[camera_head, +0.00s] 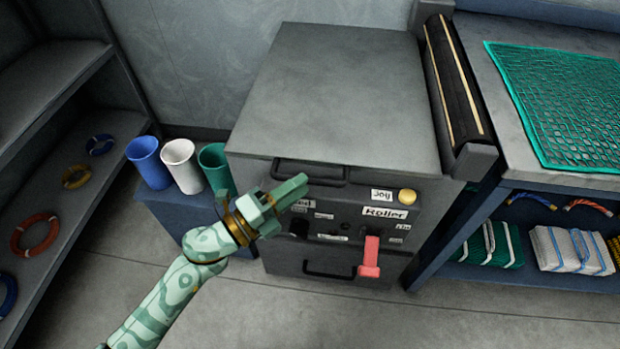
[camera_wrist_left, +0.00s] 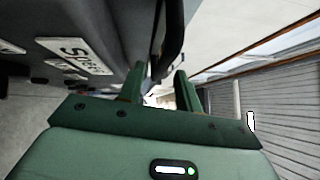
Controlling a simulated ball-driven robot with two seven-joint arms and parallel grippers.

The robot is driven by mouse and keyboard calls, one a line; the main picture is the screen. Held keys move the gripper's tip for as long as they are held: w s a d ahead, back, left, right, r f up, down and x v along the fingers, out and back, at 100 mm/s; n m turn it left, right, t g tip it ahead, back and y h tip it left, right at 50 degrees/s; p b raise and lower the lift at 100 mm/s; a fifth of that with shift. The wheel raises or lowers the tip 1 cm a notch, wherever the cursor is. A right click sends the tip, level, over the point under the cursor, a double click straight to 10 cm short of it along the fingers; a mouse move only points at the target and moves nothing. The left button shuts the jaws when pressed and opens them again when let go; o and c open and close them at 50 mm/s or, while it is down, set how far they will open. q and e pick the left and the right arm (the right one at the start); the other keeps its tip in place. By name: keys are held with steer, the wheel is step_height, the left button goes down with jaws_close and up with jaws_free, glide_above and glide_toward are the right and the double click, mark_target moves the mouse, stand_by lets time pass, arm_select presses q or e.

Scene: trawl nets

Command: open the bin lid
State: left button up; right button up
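The bin looks like a grey cabinet (camera_head: 385,262) with a broad flat grey lid (camera_head: 340,95) on top, lying level and shut. A dark bar handle (camera_head: 332,182) runs along the front just under the lid's edge. My left gripper (camera_head: 290,203) is in front of the panel at the handle's left half, its fingers spread and empty. In the left wrist view, the gripper (camera_wrist_left: 162,78) has a gap between its fingers, and the dark handle (camera_wrist_left: 174,38) lies just beyond the fingertips; I cannot tell whether they touch. My right gripper is out of view.
The front panel has a red lever (camera_head: 370,258), a yellow knob (camera_head: 407,196) and labels. Blue, white and green cups (camera_head: 179,163) stand at left. A bench with a green net (camera_head: 570,95) and a dark roller (camera_head: 455,85) flank the right. Floor in front is clear.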

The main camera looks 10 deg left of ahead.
mark_target(310, 178)
arm_select(q)
steer(key=shift+x, duration=1.85)
steer(key=shift+c, duration=0.3)
